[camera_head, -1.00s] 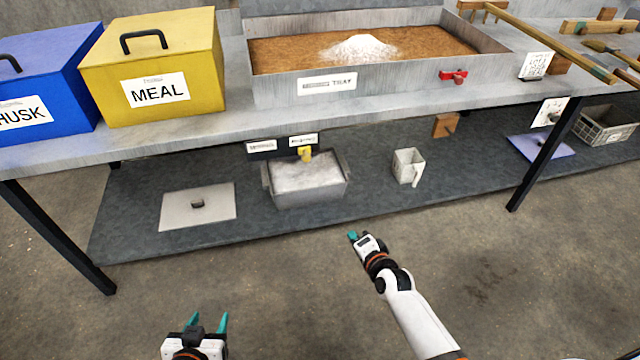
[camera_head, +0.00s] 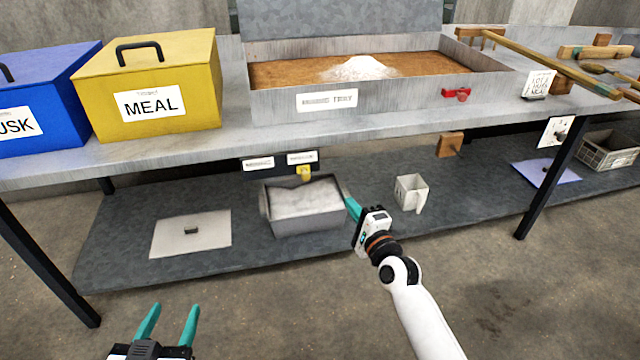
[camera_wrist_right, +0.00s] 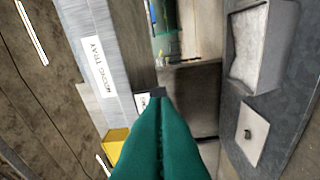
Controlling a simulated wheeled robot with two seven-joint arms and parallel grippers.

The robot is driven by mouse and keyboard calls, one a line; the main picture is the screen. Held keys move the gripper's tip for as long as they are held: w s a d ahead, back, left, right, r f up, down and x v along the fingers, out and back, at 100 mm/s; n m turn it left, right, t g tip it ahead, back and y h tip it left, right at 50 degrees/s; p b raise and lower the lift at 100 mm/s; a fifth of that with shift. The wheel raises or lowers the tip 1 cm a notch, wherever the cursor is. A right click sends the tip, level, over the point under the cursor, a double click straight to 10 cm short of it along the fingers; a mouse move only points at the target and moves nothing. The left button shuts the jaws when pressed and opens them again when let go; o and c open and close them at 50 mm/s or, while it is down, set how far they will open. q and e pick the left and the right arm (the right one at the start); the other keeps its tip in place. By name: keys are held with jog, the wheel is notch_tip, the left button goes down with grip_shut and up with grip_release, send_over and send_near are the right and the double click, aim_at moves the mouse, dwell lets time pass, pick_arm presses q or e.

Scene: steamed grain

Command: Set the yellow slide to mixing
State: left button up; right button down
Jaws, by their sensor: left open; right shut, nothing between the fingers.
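The small yellow slide (camera_head: 304,173) sits on a dark strip (camera_head: 280,162) under the bench's front edge. It is below the right one of two white labels, whose print is too small to read. My right gripper (camera_head: 352,208) is shut and empty, to the right of the slide and lower in the picture, apart from it. In the right wrist view its teal fingers (camera_wrist_right: 163,115) are together, and the slide cannot be made out. My left gripper (camera_head: 174,310) is open and empty at the bottom left, over the floor.
A grey bin of pale grain (camera_head: 305,222) stands on the lower shelf below the slide. A flat lid (camera_head: 190,233) lies left of it and a white jug (camera_head: 411,190) stands right. Above are the tray (camera_head: 400,95), with a red slide (camera_head: 456,94), and the yellow MEAL box (camera_head: 150,90).

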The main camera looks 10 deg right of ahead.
aim_at(305, 173)
pick_arm(q)
notch_tip(305, 173, up, 12)
jog(key=s+d+t+h+b, duration=0.1)
jog(key=s+t+h+b, duration=0.1)
jog(key=t, duration=0.6)
jog(key=shift+f+t+h+b, duration=0.25)
jog(key=shift+t+h+b, duration=0.15)
jog(key=shift+h+b, duration=0.15)
pick_arm(e)
jog(key=w+a+r, duration=0.1)
jog(key=w+a, duration=0.4)
jog(key=w, duration=0.4)
jog(key=shift+w+a, duration=0.25)
jog(key=shift+a, duration=0.05)
pick_arm(q)
jog(key=shift+s+d, duration=0.1)
